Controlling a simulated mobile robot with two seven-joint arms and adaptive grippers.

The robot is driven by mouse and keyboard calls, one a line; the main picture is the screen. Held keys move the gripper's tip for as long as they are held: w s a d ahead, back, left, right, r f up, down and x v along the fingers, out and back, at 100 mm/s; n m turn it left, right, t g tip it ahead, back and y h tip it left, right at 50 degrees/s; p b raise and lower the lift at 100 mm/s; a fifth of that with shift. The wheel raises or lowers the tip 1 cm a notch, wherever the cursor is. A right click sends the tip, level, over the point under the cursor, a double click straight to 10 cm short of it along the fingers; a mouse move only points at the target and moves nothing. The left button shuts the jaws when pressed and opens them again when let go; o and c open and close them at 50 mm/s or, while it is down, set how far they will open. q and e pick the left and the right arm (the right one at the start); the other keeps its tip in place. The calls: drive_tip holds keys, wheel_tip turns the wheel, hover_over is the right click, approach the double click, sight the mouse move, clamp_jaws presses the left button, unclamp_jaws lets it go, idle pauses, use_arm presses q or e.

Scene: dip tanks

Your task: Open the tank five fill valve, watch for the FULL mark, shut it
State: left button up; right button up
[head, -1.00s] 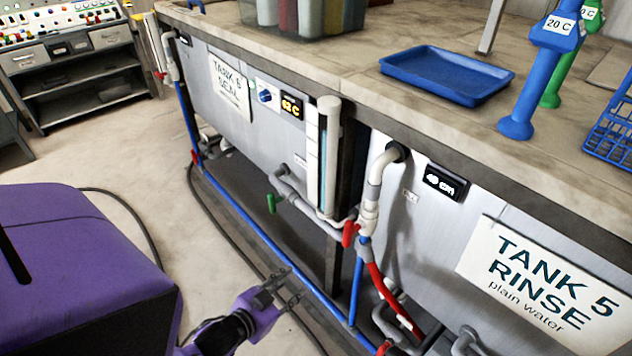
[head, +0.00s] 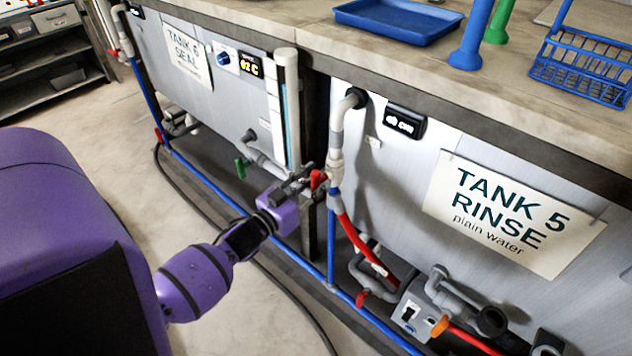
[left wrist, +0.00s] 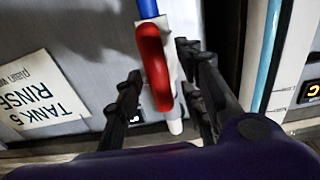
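The tank five rinse tank carries a "TANK 5 RINSE plain water" sign (head: 502,213), also in the left wrist view (left wrist: 43,100). Its grey fill pipe (head: 340,125) comes down the left end and has a red valve handle (head: 318,178). In the left wrist view the red handle (left wrist: 153,62) stands between my left gripper's fingers, which are apart. My left gripper (head: 310,183) is open at the handle; I cannot tell if a finger touches it. A small dark display (head: 405,122) sits on the tank wall; its text is hard to read. My right gripper is not in view.
The seal tank's green valve handle (head: 241,167) and a white upright tube (head: 288,110) are just left. A red hose (head: 360,245), another red handle (head: 362,298) and a grey pump box (head: 415,308) lie low. A blue tray (head: 398,20) rests on the countertop.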

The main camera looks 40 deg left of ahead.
use_arm(q)
drive_tip(key=shift+w, duration=0.35)
clamp_jaws()
